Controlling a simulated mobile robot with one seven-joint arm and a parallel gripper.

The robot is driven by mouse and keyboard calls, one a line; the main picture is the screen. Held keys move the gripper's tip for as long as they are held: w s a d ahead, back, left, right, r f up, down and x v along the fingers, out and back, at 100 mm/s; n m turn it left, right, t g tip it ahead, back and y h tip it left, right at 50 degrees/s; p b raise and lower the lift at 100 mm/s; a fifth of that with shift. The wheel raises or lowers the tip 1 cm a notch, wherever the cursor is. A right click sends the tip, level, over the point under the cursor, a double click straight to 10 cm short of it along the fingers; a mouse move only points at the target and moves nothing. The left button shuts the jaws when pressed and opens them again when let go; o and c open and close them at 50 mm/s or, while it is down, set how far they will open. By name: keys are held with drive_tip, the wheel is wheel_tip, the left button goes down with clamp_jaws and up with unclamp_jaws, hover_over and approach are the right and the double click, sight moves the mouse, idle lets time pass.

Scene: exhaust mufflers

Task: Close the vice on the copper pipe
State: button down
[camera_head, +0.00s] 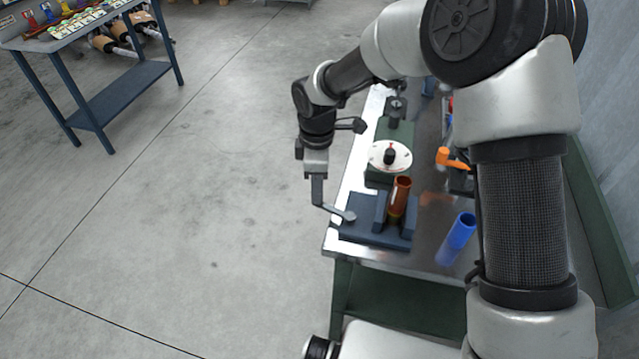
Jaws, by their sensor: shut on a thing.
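The blue vice (368,232) sits at the near end of the workbench. The copper pipe (400,192) stands upright between its jaws. Whether both jaws touch the pipe cannot be told from this view. A grey crank handle (329,209) sticks out from the vice's left side, past the bench edge, and its grip end rises upward. My gripper (317,177) points down over the floor, left of the bench, and is shut on the upper end of the handle. The fingertips are small in this view.
Behind the vice are a machine with a round pale disc (389,156) and an orange-handled tool (452,158). My arm arches over the bench's right side. The floor at left is clear; another table (95,80) stands far left.

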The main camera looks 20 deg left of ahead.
drive_tip(key=shift+a, duration=0.1)
idle(0.3)
drive_tip(key=c, duration=1.5)
unclamp_jaws()
drive_tip(key=shift+s, duration=0.1)
wheel_tip(320, 180, up, 18)
drive_tip(key=shift+f+p, duration=0.25)
drive_tip(key=shift+p, duration=0.15)
